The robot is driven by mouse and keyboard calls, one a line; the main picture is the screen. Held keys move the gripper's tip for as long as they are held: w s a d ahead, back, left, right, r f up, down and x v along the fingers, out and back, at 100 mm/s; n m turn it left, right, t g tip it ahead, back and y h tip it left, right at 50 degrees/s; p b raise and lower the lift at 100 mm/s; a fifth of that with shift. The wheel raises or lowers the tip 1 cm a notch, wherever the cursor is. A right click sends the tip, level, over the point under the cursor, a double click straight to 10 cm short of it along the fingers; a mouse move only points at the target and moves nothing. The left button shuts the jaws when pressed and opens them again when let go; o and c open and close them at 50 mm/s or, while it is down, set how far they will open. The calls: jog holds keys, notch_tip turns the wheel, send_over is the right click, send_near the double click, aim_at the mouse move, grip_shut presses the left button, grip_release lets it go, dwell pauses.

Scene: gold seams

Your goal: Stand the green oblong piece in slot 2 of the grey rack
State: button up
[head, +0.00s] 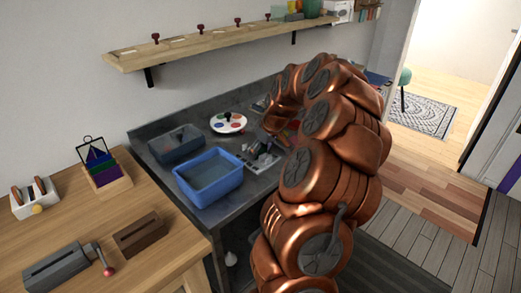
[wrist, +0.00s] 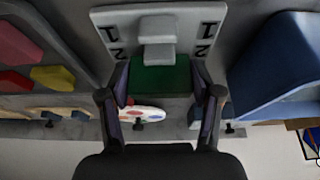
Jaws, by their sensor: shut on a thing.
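The green oblong piece (wrist: 160,78) is between the two fingers of my gripper (wrist: 161,86) in the wrist view, gripped at its sides. The grey rack (wrist: 185,14) is just past it, with the numerals 1 and 2 on both sides and a raised light grey block in its middle. The green piece is close to the 2 marks; whether it is in slot 2 or above it I cannot tell. In the head view the rack (head: 264,160) stands on the dark bench, and my arm hides the gripper's grip and the green piece.
A blue tub (head: 208,180) stands beside the rack, and it also shows in the wrist view (wrist: 275,70). A dark grey bin (head: 176,146) and a round paint palette (head: 228,123) are behind. Red and yellow pieces (wrist: 52,77) lie on the rack's other side.

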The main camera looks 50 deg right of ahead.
jog(key=shift+f, duration=0.45)
dwell(0.3)
jog(key=o, duration=1.3)
jog(key=shift+r, duration=0.15)
jog(key=shift+r, duration=3.35)
